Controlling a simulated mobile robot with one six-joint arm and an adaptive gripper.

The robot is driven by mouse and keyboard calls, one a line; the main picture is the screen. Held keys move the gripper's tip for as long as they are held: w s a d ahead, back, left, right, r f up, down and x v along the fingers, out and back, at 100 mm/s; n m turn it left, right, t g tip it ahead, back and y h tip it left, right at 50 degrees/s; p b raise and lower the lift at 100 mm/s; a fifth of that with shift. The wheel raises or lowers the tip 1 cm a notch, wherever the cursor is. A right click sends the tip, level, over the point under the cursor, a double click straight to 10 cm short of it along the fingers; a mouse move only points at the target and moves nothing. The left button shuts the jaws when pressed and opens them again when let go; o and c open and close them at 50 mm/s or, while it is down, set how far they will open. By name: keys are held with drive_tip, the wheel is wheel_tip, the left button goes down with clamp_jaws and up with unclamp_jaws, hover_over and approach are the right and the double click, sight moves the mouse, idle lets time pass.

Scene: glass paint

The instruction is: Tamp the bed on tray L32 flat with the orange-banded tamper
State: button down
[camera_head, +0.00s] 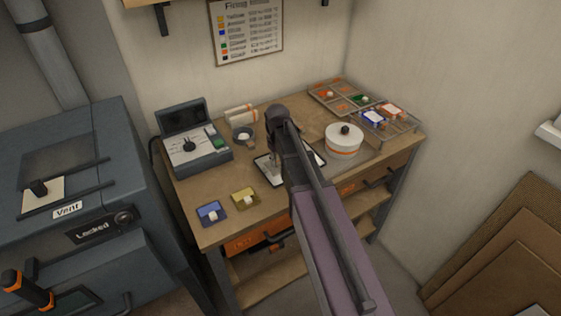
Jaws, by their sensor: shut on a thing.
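A tray (264,172), with a dark rim and pale surface, lies mid-bench. My arm covers much of it, and its label and most of its bed cannot be read. My gripper (274,156) points down over this tray. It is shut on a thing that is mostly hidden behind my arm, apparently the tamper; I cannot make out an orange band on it. Whether it touches the bed cannot be told. A white round pot (343,143) with an orange band and dark knob stands right of the tray.
A compartment rack (343,109) stands back right. A kiln labelled Locked (80,190) is left.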

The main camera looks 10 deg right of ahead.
drive_tip(key=shift+w+a, duration=0.2)
drive_tip(key=shift+w, duration=0.45)
drive_tip(key=shift+w+a, duration=0.2)
drive_tip(key=shift+w, duration=0.5)
drive_tip(key=shift+w+a, duration=0.2)
drive_tip(key=shift+w, duration=0.45)
drive_tip(key=shift+f, duration=0.1)
drive_tip(key=shift+f+b, duration=0.75)
drive_tip(key=shift+b, duration=0.05)
drive_tip(key=shift+f, duration=0.2)
drive_tip(key=shift+s+r, duration=0.1)
drive_tip(key=shift+r, duration=0.05)
idle(0.6)
drive_tip(key=shift+r+p, duration=0.85)
drive_tip(key=shift+r, duration=0.1)
drive_tip(key=shift+w+d, duration=0.35)
drive_tip(key=shift+d, duration=0.6)
drive_tip(key=shift+w+d, duration=0.35)
drive_tip(key=shift+d, duration=0.65)
drive_tip(key=shift+w+d, duration=0.35)
drive_tip(key=shift+d, duration=0.6)
